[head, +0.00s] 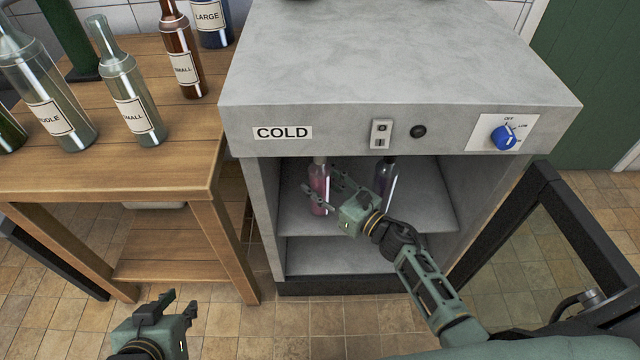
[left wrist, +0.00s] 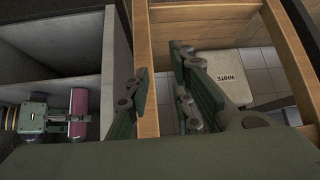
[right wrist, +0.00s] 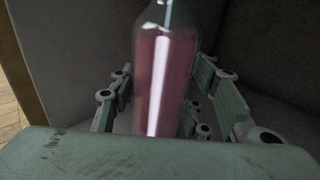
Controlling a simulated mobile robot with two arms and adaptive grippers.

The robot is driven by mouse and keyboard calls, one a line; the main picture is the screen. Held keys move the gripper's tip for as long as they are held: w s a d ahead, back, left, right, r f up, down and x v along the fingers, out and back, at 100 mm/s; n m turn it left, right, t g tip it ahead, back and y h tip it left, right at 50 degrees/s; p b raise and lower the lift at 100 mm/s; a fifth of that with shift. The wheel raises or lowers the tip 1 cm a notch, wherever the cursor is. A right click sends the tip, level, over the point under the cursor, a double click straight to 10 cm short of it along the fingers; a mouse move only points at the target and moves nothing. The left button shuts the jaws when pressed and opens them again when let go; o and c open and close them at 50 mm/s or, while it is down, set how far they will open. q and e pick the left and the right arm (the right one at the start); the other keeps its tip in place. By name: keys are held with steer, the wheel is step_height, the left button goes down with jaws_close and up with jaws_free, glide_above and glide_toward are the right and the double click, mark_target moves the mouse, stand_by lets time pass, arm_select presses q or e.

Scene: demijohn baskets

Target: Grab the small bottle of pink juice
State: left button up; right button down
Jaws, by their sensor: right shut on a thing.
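The small bottle of pink juice (head: 319,187) stands upright on the upper shelf of the cold cabinet (head: 280,75), at its left side. My right gripper (head: 327,193) reaches into the cabinet and is shut on this bottle. In the right wrist view the pink bottle (right wrist: 165,70) fills the middle, between the two fingers. The left wrist view also shows the pink bottle (left wrist: 79,105) at the left, with my right gripper at it. My left gripper (head: 170,304) is open and empty, low in front of the wooden table.
A dark purple bottle (head: 387,182) stands on the same shelf, to the right. The open glass door (head: 560,235) is at the right. The wooden table (head: 190,135) with several labelled bottles stands at the left.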

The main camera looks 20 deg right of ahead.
mark_target(329, 180)
steer(key=shift+r, duration=0.2)
